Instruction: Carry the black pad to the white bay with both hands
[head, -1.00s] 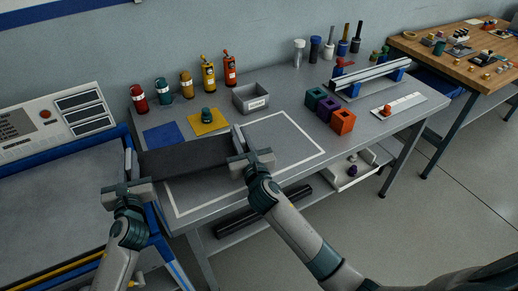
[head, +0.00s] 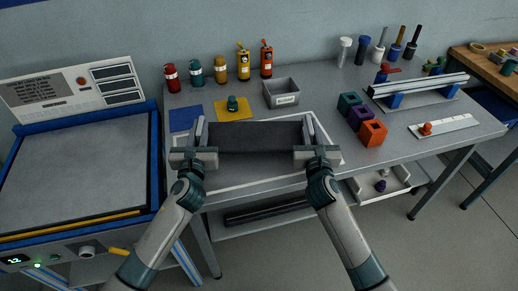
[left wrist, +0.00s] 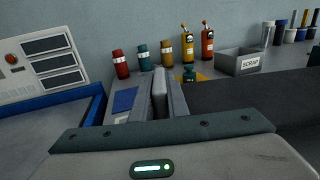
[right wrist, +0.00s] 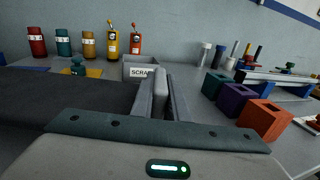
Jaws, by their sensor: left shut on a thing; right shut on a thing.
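The black pad (head: 255,137) is held between my two grippers, level, over the grey table. My left gripper (head: 199,135) is shut on its left end and my right gripper (head: 308,133) is shut on its right end. The pad also shows at the right of the left wrist view (left wrist: 250,100) and at the left of the right wrist view (right wrist: 70,98). The white bay (head: 335,152) is a white outline on the table. The pad and grippers hide much of it. I cannot tell how high the pad is above the surface.
Behind the pad are a blue square (head: 186,118), a yellow square (head: 234,107) with a green knobbed piece, and a grey SCRAP bin (head: 282,93). Purple, orange and teal blocks stand right of the bay, the orange block (head: 373,133) nearest. A blue-framed machine (head: 80,165) stands left.

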